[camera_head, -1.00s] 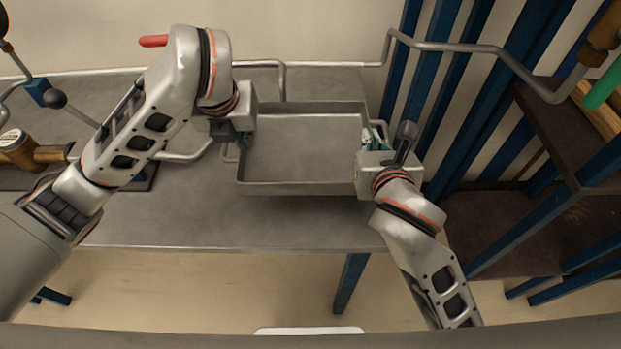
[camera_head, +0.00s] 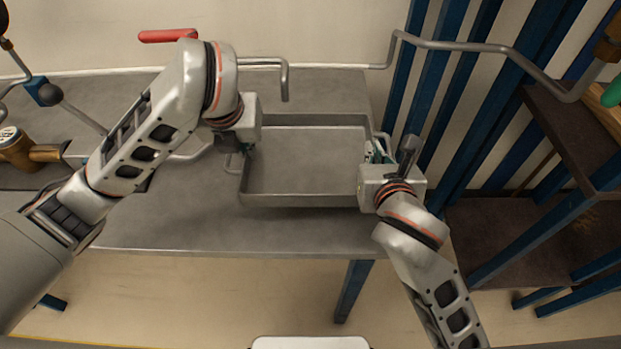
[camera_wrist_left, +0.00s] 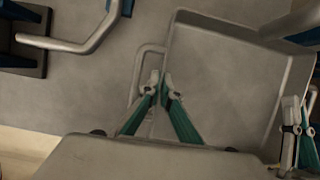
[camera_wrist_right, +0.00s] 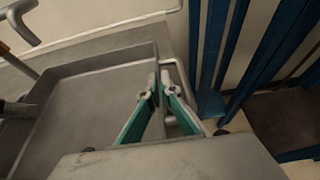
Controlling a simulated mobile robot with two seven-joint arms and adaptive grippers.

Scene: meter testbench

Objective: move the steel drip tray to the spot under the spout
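The steel drip tray (camera_head: 305,200) is a shallow grey rectangular pan with a loop handle on each side. My left gripper (camera_wrist_left: 162,80) is shut on its left side, at the rim beside the left handle (camera_wrist_left: 138,72). My right gripper (camera_wrist_right: 158,83) is shut on its right side, at the rim beside the right handle (camera_wrist_right: 180,98). In the head view the wrists partly hide both grips. The tray looks level and empty; I cannot tell whether it touches the bench. The spout (camera_head: 285,82) is a bent grey pipe whose tip appears just beyond the tray's back rim.
The grey bench (camera_head: 190,225) has bare surface left and front of the tray. A brass fitting (camera_head: 18,148) and a black-knobbed lever (camera_head: 48,94) are at the left. A red handle (camera_head: 168,36) is behind my left arm. Blue posts (camera_head: 430,80) and a shelf (camera_head: 500,235) stand right.

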